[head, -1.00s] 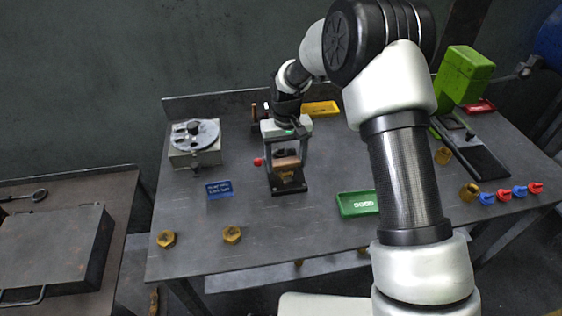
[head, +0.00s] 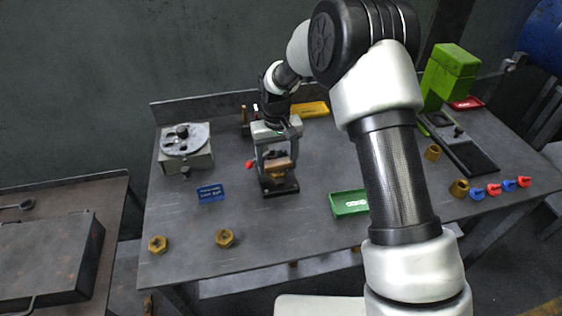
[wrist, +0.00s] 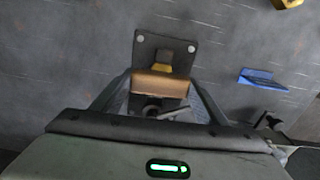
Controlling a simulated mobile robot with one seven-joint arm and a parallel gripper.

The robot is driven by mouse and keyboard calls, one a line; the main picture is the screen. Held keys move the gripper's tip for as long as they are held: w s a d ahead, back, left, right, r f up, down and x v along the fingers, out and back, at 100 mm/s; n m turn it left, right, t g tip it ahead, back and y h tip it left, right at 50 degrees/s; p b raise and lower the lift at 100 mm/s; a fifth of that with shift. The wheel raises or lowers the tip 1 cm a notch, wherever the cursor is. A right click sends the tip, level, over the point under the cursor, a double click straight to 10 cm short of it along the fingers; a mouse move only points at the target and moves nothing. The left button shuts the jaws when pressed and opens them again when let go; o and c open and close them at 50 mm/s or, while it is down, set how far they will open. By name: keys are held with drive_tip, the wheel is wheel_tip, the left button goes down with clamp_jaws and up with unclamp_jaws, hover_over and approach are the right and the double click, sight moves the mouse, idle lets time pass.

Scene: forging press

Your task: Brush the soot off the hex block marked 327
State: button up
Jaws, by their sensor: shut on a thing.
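My gripper (head: 277,152) is shut on a brown wooden-backed brush (wrist: 160,85), which spans between its two fingers. Right beyond the brush in the wrist view is a yellow-brass hex block (wrist: 161,67) on a dark fixture plate (wrist: 150,46) with pale bolt heads. In the head view the brush is just above the block in the fixture (head: 281,188). The brush hides most of the block, so I cannot tell whether they touch, nor see a number or soot. Other brass hex blocks stand on the table, two at front left (head: 158,244) (head: 224,237) and two at right (head: 433,152) (head: 459,187).
A round-topped grey device (head: 187,147) stands at back left, a blue sign (head: 211,193) before it. A green tray (head: 349,203) lies right of the fixture, a yellow tray (head: 310,109) behind. A green press (head: 450,75) and red and blue pieces (head: 493,190) are at right.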

drive_tip(key=shift+r+p, duration=1.8)
drive_tip(key=shift+r, duration=1.2)
